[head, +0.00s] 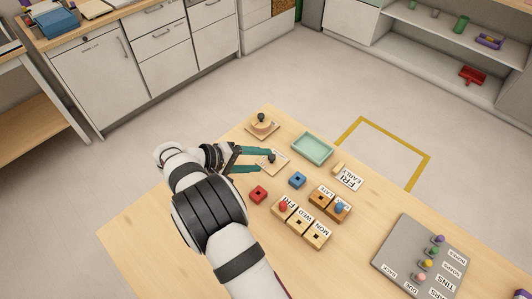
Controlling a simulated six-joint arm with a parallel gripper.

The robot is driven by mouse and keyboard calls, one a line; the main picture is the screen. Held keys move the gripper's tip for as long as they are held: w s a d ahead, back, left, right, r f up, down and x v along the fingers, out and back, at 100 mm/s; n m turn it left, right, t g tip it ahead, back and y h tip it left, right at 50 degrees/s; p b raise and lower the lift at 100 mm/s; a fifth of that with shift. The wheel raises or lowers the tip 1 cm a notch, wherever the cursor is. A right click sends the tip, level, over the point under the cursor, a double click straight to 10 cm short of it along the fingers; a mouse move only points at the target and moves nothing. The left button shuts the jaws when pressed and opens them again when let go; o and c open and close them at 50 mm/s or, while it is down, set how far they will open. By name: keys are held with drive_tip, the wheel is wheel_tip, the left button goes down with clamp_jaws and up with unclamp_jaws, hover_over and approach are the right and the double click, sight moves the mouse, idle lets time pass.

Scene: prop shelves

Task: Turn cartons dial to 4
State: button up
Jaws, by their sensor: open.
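A small dial with a dark knob (272,157) sits on a light wooden plate (281,166) near the table's far left edge. A second dark knob (261,117) stands on a round wooden piece on another plate (265,132) behind it. I cannot read a cartons label or any number on either one. My gripper (266,160) comes in from the left with its two teal fingers apart. The tips are at the nearer knob, one on each side of it in the picture. I cannot tell whether they touch it.
A green tray (313,148) lies just right of the dials. A grey board (388,262) with coloured pegs is at the right. The table's front left (140,235) is bare.

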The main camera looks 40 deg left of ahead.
drive_tip(key=s+n+t+y, duration=0.2)
drive_tip(key=s+n, duration=0.1)
drive_tip(key=n, duration=0.7)
drive_tip(key=n+y, duration=0.5)
drive_tip(key=n, duration=0.8)
approach(270, 158)
drive_tip(key=shift+n+t, duration=0.3)
drive_tip(key=x, duration=0.8)
drive_tip(key=shift+w+a+f, duration=0.1)
drive_tip(key=shift+w+f, duration=0.2)
clamp_jaws()
drive_tip(key=shift+h, duration=0.3)
